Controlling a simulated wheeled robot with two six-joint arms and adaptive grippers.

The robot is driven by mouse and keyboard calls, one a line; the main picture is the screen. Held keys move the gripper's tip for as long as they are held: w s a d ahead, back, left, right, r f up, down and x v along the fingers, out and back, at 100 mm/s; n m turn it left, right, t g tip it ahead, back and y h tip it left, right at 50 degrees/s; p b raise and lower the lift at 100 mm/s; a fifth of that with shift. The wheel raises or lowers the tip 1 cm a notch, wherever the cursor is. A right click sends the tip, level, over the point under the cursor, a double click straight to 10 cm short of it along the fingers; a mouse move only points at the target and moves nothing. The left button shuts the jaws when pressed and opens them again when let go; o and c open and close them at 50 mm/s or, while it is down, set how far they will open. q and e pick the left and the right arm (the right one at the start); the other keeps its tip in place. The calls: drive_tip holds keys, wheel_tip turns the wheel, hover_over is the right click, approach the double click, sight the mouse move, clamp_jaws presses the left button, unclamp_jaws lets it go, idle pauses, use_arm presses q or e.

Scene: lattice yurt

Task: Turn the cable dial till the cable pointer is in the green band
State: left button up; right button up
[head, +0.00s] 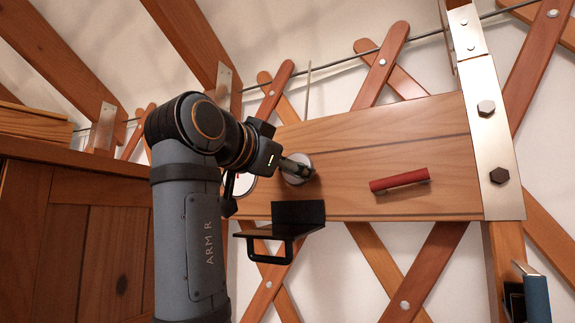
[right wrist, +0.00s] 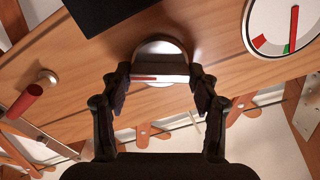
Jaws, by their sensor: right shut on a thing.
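The cable dial (head: 297,168) is a round silver knob on the wooden board, partly hidden by my right gripper (head: 290,166) in the head view. In the right wrist view, the dial (right wrist: 160,48) has a raised grip bar with a red line. My right gripper (right wrist: 160,80) is shut on that bar, one finger at each end. The white gauge (right wrist: 270,22) shows a red cable pointer (right wrist: 294,25), a red band and a green band (right wrist: 286,49). The pointer's lower end is right beside the green band; I cannot tell whether it is inside. My left gripper is not in view.
A red handle (head: 400,180) sticks out of the board (head: 400,140) to the right of the dial. A black bracket-like piece (head: 298,213) sits just below the dial. A metal strap (head: 490,120) with bolts crosses the board's right end. A wooden cabinet (head: 75,230) stands at left.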

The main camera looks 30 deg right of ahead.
sight(298, 123)
drive_tip(key=shift+m, duration=0.6)
drive_tip(key=o, duration=1.2)
drive_tip(key=shift+w+d+f, duration=0.1)
drive_tip(key=shift+c, duration=0.2)
wheel_tip(298, 123, up, 10)
drive_tip(key=shift+f, duration=0.1)
